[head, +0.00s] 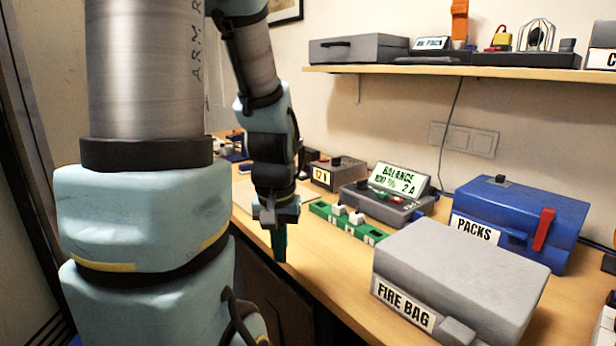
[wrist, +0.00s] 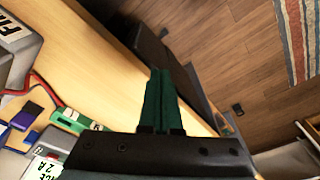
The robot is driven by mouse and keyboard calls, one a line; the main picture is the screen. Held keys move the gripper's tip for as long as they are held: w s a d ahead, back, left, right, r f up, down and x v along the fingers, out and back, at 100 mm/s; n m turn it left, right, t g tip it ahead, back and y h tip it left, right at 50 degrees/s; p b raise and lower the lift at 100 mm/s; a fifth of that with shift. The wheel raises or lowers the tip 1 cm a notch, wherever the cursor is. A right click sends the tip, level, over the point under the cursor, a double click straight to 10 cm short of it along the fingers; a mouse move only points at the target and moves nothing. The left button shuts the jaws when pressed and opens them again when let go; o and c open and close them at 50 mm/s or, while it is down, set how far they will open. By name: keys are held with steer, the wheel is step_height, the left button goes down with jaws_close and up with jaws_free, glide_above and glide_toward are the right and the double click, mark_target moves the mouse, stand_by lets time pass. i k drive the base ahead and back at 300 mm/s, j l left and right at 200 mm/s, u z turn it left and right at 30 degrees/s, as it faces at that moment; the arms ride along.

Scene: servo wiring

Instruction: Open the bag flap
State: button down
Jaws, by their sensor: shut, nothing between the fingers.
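The fire bag (head: 460,276) is a grey box with a "FIRE BAG" label on its front, at the right front of the bench in the head view. Its top flap lies flat and closed, with a small grey tab (head: 456,332) at the front edge. Part of the bag shows at the upper left of the wrist view (wrist: 14,48). My gripper (head: 280,258) points down near the bench's front edge, left of the bag and apart from it. Its green fingers are together and empty, also in the wrist view (wrist: 160,100).
A blue "PACKS" box (head: 515,215) stands behind the bag. A balance charger (head: 385,200) and a green board (head: 345,222) with white plugs lie between my gripper and the back wall. A shelf (head: 450,71) hangs above. The bench (head: 330,270) is clear between gripper and bag.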

mark_target(487, 291)
steer(key=k+j, duration=0.2)
steer(key=k+j+u, duration=0.15)
steer(key=j, duration=0.3)
steer(key=k+j, duration=0.3)
